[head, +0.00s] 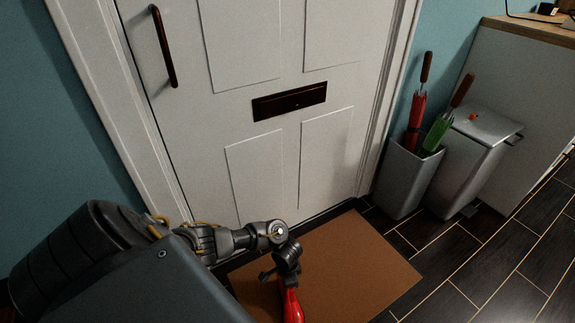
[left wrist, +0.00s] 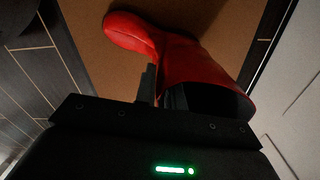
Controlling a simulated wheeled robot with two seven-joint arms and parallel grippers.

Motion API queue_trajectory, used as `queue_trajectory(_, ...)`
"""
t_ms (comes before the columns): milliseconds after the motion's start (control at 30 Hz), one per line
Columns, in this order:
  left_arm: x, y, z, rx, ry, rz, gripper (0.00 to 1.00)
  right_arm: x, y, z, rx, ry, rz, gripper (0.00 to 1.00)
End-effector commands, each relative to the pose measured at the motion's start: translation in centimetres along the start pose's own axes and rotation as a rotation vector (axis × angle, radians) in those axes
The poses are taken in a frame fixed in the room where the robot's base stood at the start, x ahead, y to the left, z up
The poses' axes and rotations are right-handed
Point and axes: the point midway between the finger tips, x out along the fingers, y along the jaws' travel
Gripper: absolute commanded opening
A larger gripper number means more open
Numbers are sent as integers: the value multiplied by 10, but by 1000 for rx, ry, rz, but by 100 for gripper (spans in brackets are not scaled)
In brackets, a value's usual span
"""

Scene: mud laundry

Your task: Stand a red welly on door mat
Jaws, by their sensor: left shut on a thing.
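A red welly (head: 291,304) shows at the bottom of the head view, partly cut off by the frame's edge. In the left wrist view the welly (left wrist: 190,60) shows its toe at the top and its dark open top towards me. My left gripper (head: 284,272) is shut on the welly's upper rim, with one finger (left wrist: 149,82) outside the shaft. The brown door mat (head: 350,255) lies in front of the door and is behind the welly in both views. I cannot tell whether the sole touches the mat. My right gripper is not in view.
A white door (head: 285,145) with a dark handle stands behind the mat. To the right are a grey stand (head: 402,180) with red and green umbrellas and a lidded grey bin (head: 470,165). The mat's right part and the dark tiled floor (head: 460,265) are clear.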

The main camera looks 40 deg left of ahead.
Motion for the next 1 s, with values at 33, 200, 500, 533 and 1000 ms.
queue_trajectory(33, 0, 0, 0, 0, 1, 0, 0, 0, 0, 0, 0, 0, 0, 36)
queue_trajectory(200, -1, 0, 0, 0, 1, -1, 17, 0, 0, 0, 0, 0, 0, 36)
queue_trajectory(500, 0, 0, 0, 0, 0, -1, 36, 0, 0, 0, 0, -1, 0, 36)
queue_trajectory(533, 0, 0, 0, 0, 0, 0, 36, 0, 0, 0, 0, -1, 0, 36)
queue_trajectory(1000, 0, 0, 0, 0, 0, 0, 58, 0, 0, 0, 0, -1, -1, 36)
